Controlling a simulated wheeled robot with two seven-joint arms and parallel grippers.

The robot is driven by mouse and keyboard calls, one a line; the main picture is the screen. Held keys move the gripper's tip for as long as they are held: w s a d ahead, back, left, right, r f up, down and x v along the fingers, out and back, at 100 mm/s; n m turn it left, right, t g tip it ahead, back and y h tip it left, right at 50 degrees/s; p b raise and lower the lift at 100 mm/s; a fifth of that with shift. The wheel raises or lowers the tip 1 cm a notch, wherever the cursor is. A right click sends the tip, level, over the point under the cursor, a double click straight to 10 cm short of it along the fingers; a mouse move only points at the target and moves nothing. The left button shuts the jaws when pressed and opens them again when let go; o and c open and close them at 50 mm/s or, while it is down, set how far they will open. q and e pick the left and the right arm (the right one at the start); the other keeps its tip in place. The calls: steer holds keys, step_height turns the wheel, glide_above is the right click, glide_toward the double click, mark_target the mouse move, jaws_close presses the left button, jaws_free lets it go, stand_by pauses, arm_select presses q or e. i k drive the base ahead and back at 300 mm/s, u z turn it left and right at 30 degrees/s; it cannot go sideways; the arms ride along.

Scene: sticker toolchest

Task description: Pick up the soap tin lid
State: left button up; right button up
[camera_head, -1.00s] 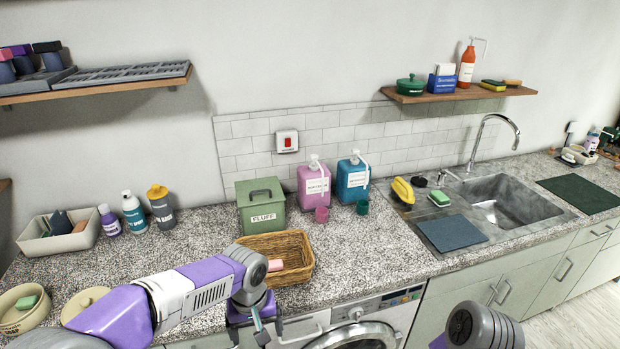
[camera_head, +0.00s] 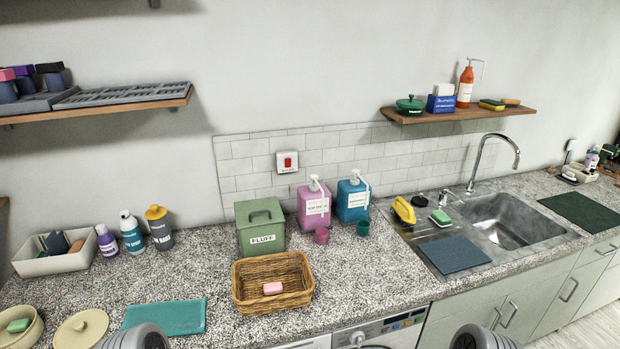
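A round cream lid (camera_head: 80,328) with a small knob lies on the speckled counter at the lower left; it appears to be the soap tin lid. Just left of it stands an open round cream tin (camera_head: 35,333) with a green soap (camera_head: 18,326) inside. The tin is partly cut off by the picture's edge. Neither gripper is in view. Only a rounded grey part of my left arm shows at the bottom, close to the lid's right side in the picture. A similar part of my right arm shows at the bottom right.
A teal mat (camera_head: 165,317) lies right of the lid. A wicker basket (camera_head: 240,285) holds a pink soap (camera_head: 272,288). Behind are a grey tray (camera_head: 40,266), several bottles and the green FLUFF box (camera_head: 262,228). The counter behind the lid is clear.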

mark_target(87, 328)
steer(key=u, duration=2)
